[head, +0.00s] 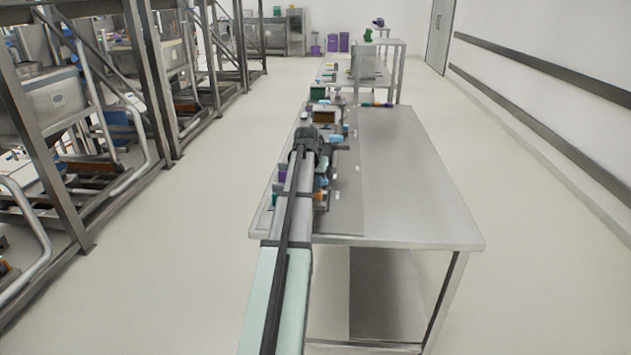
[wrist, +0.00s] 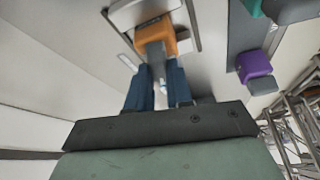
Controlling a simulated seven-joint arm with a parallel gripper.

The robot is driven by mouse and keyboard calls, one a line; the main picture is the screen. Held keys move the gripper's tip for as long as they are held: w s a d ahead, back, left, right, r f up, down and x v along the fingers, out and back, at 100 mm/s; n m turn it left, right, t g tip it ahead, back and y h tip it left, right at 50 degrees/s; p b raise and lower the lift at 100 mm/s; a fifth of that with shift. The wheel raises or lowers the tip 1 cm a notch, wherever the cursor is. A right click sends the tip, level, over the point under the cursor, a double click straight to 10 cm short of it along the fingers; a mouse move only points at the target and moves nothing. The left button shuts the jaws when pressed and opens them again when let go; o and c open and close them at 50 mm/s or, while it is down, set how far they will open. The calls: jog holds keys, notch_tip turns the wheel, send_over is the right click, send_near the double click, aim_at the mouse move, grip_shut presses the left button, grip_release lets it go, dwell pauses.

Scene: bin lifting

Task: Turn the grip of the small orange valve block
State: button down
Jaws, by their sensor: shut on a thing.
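The small orange valve block (wrist: 156,36) shows at the top middle of the wrist view, mounted on a pale plate. Its grey grip (wrist: 155,62) points down toward my wrist. My gripper (wrist: 159,72) has its two blue fingers on either side of this grip and is shut on it. The fingers and the grip's end partly overlap in the wrist view. In the head view my arm reaches along the left side of the table and hides the contact; I cannot tell there which block is held.
A purple block (wrist: 254,65) with a grey grip sits to the right in the wrist view, with a teal part (wrist: 252,7) above it. In the head view the steel table (head: 410,190) is bare on its right half. Several coloured blocks line its left side.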

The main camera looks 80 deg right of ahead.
jog(key=m, duration=0.2)
jog(key=m+g, duration=0.1)
jog(key=m, duration=0.1)
jog(key=shift+m+g+y, duration=0.3)
jog(key=shift+y, duration=0.1)
jog(key=m+g+y, duration=0.1)
jog(key=m, duration=0.2)
jog(key=shift+w+d+m, duration=0.1)
jog(key=shift+m, duration=0.3)
jog(key=m+y, duration=0.1)
jog(key=m, duration=0.2)
jog(key=shift+g, duration=0.3)
jog(key=shift+m+y, duration=0.8)
jog(key=shift+m, duration=1.2)
jog(key=c, duration=1)
grip_release()
